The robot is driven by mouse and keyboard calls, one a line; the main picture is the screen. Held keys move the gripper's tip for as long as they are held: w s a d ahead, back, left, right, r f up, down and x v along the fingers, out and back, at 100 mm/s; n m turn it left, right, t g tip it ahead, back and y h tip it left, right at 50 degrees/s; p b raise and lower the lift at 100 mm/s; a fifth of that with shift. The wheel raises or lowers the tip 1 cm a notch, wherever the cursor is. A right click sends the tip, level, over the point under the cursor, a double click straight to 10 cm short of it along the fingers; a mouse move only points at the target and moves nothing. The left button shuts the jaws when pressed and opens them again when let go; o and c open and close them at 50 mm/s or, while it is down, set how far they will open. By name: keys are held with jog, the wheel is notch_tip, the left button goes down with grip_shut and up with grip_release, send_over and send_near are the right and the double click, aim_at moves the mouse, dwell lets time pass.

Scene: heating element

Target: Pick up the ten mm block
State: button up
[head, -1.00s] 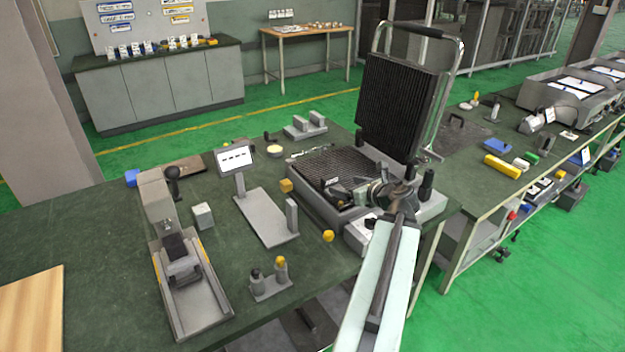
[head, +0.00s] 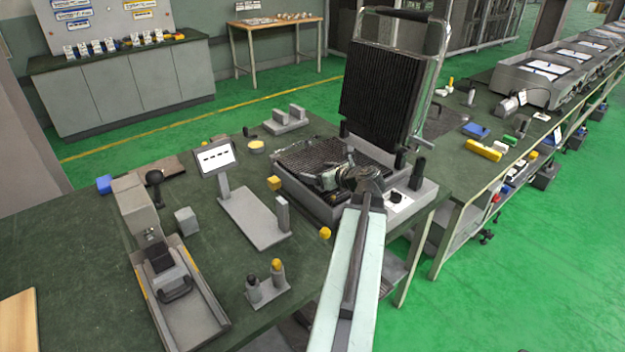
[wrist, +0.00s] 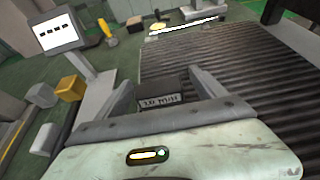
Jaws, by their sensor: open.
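A small dark block with a white label (wrist: 160,101) shows in the wrist view between the fingers of my gripper (wrist: 165,82). The lettering on the label is too blurred to read for certain. My gripper is open, with one finger on each side of the block. I cannot tell whether either finger touches it. The lower edge of the block is hidden by my gripper body. In the head view my gripper (head: 335,178) is low over the ribbed lower plate (head: 308,158) of the heating press, and the block cannot be made out there.
The press's ribbed upper plate (head: 387,80) stands raised behind my gripper. A yellow cube (head: 274,183) and a grey stand with a white display (head: 216,157) are to the left. A yellow knob (head: 325,233) lies near the bench edge.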

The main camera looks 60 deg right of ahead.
jog(key=shift+w+d+f, duration=0.15)
jog(key=shift+w+f, duration=0.15)
jog(key=shift+w, duration=0.25)
jog(key=shift+r, duration=0.15)
grip_shut()
notch_tip(320, 180, up, 10)
jog(key=p, duration=1)
